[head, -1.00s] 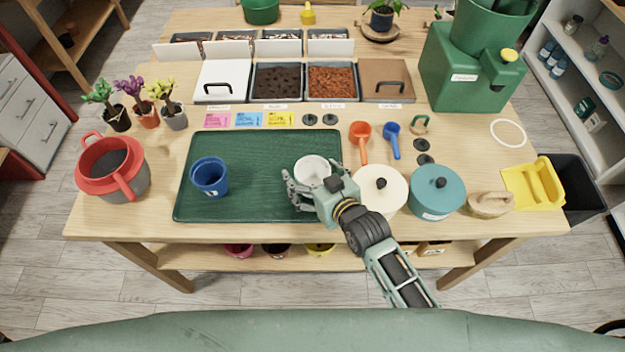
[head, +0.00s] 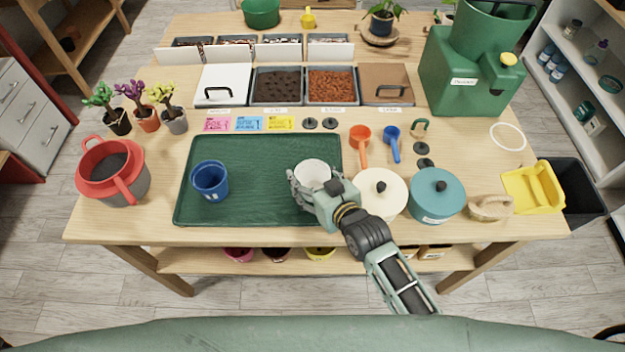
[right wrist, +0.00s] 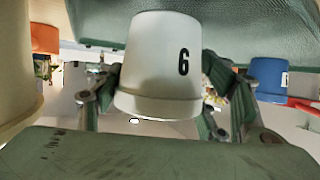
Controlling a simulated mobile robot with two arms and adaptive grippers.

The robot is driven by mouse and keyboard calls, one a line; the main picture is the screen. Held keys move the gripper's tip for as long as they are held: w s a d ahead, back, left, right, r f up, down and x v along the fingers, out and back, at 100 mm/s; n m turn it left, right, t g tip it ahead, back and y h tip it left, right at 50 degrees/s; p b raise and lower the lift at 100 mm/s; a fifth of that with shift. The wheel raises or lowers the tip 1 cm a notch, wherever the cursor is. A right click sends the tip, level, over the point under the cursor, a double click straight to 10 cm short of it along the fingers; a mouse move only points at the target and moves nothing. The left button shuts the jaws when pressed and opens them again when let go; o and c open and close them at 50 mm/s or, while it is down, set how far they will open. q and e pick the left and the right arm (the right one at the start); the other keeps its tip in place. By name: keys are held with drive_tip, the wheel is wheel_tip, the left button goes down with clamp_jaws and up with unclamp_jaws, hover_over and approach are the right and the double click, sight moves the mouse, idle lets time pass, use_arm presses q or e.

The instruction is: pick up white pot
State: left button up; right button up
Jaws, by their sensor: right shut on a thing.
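The white pot (head: 312,172) is at the right end of the green tray (head: 262,150) in the head view. My right gripper (head: 308,190) is shut around it from the near side. In the right wrist view the white pot (right wrist: 165,65) bears a black number 6, with gripper fingers on both sides of it. Whether the pot touches the tray is hard to tell. A blue pot (head: 210,181) stands on the left part of the tray; it also shows in the right wrist view (right wrist: 268,78). My left gripper is not in view.
A cream lidded jar (head: 380,195) and a teal lidded jar (head: 437,195) stand close right of my gripper. A red-rimmed grey bucket (head: 125,185) is at the left. Orange (head: 361,135) and blue (head: 392,132) scoops lie behind. The tray's middle is clear.

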sight(312, 174)
drive_tip(key=shift+r, duration=0.6)
drive_tip(key=r, duration=0.1)
drive_tip(key=w+r+b, duration=0.1)
drive_tip(key=r, duration=0.1)
drive_tip(key=shift+w+r, duration=0.15)
drive_tip(key=shift+r, duration=0.15)
drive_tip(key=w+r+b, duration=0.3)
drive_tip(key=w+r, duration=0.3)
drive_tip(key=w, duration=0.4)
drive_tip(key=shift+w, duration=0.25)
drive_tip(key=shift+d, duration=0.2)
